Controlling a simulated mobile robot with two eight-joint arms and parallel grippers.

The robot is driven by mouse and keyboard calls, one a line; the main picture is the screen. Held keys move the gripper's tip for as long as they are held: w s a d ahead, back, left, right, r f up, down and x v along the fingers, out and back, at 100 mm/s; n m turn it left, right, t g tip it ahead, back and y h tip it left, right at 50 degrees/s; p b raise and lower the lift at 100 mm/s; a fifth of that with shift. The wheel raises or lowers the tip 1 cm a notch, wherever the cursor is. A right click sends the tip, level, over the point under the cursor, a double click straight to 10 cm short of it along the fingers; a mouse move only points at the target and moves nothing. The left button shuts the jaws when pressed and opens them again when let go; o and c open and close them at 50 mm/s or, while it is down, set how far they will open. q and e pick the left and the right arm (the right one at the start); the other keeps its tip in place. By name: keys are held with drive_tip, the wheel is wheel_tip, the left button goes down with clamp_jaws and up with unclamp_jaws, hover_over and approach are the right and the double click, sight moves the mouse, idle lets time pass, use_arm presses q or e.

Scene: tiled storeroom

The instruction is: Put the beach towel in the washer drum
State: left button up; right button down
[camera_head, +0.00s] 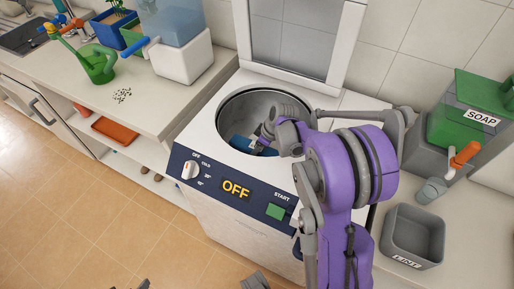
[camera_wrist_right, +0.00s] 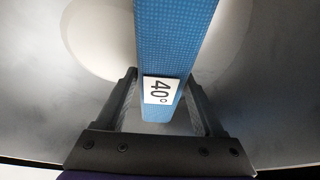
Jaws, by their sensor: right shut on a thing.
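The beach towel (camera_wrist_right: 178,30) is a folded blue strip with a white "40°" tag in the right wrist view. My right gripper (camera_wrist_right: 165,110) is shut on it. In the head view my right gripper (camera_head: 262,140) reaches down through the top opening of the washer drum (camera_head: 236,103), with a bit of the blue towel (camera_head: 238,141) showing beside it inside the drum. The drum is a round metal tub, partly hidden by my purple arm. Grey parts at the bottom edge of the head view may be my left gripper, too cut off to tell.
The washer panel (camera_head: 236,188) reads OFF, with a dial and a green START button (camera_head: 274,212). At right are a grey LINT bin (camera_head: 413,237) and a green SOAP box (camera_head: 460,125). A watering can (camera_head: 97,65) and a water tank (camera_head: 182,52) stand on the left counter.

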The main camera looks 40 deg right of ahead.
unclamp_jaws()
drive_tip(key=shift+f, duration=0.1)
drive_tip(key=shift+r, duration=0.25)
drive_tip(key=p+v, duration=0.1)
drive_tip(key=v, duration=1.1)
drive_tip(key=shift+p, duration=0.35)
